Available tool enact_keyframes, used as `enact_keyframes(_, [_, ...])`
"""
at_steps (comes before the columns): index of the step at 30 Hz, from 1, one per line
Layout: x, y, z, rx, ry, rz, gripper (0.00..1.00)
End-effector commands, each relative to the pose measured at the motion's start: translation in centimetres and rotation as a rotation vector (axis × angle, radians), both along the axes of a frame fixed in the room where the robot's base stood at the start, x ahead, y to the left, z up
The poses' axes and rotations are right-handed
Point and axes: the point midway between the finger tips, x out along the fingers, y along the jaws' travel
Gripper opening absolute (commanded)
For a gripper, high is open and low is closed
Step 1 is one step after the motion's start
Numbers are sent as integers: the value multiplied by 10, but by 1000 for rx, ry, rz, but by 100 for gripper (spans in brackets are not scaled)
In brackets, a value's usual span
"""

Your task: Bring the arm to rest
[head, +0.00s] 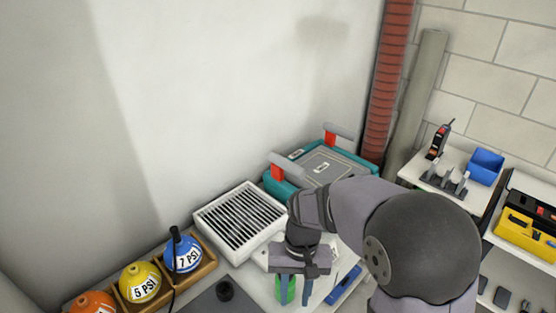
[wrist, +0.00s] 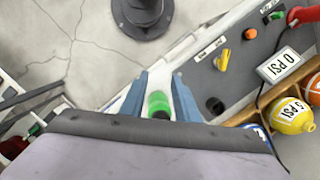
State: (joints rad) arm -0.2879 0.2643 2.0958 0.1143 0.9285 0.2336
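My gripper (head: 294,299) points down over the white worktop, low in the head view. Its two blue-grey fingers are spread apart, with a gap visible between them. A green cylinder (head: 291,289) shows at the fingers, partly hidden by the left one. In the wrist view, my gripper (wrist: 161,76) has its fingers on either side of the green cylinder (wrist: 158,102), whose lower end is dark. I see no clear grip on it; exact contact is hard to tell.
A white slatted box (head: 212,213) and a teal case (head: 361,160) with red latches stand behind the arm. Weighted balls, including a blue 7 PSI one (head: 184,257), sit in wooden holders at left. A grey panel (wrist: 253,57) with knobs lies beside. Shelving with a blue bin (head: 486,166) is at right.

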Motion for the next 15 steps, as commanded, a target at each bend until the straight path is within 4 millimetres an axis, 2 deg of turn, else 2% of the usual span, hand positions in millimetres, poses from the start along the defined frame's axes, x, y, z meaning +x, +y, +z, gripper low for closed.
enact_keyframes(1, [-9, -23, 5, -2, -30, -8, 29])
enact_keyframes(6, [-39, -75, 8, -21, -106, 3, 29])
enact_keyframes(10, [-59, -98, 6, -35, -141, 13, 29])
enact_keyframes(15, [-72, -110, 4, -46, -163, 23, 29])
